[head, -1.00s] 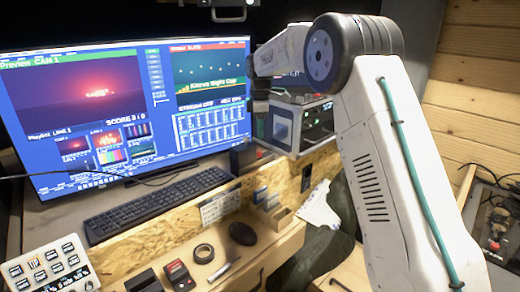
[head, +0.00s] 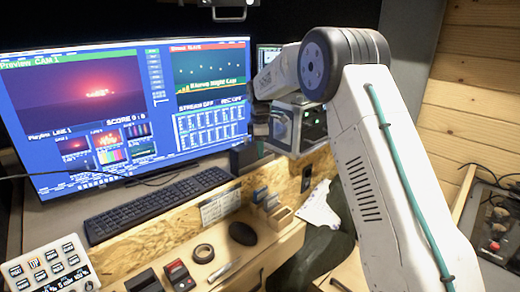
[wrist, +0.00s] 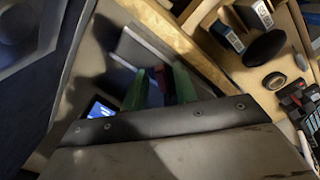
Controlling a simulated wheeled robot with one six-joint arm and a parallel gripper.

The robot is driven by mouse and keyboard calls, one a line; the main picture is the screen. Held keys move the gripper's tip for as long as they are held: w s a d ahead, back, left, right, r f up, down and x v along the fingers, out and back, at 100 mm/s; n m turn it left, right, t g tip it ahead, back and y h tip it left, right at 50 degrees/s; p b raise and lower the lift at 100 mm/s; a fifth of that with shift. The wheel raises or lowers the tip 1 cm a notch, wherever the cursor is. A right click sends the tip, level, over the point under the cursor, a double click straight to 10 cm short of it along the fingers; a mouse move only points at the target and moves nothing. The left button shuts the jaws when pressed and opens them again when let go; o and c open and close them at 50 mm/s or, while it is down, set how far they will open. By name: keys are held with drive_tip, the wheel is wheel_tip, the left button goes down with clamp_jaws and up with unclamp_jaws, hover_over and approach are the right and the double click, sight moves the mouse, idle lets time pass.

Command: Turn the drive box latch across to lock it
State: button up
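The drive box (head: 313,124), a silver-framed box with a dark front and green lights, stands right of the monitor in the head view. My gripper (head: 258,128) is at its left side, dark and small there. In the wrist view, my gripper (wrist: 160,88) shows two green-padded fingers with a gap between them. A dark and red piece (wrist: 172,88) shows in that gap; I cannot tell whether it is the latch or whether the fingers touch it. The latch is not clearly seen in the head view.
The large monitor (head: 120,105) stands close left of my gripper. Below are a keyboard (head: 160,203), a mouse (head: 243,233), a tape roll (head: 203,253) and small card boxes (head: 268,205). A white cloth (head: 320,207) hangs right of the desk edge.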

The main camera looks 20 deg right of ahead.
clamp_jaws()
drive_tip(key=shift+s+m, duration=0.15)
drive_tip(key=shift+m, duration=1.35)
drive_tip(key=shift+o, duration=1.2)
unclamp_jaws()
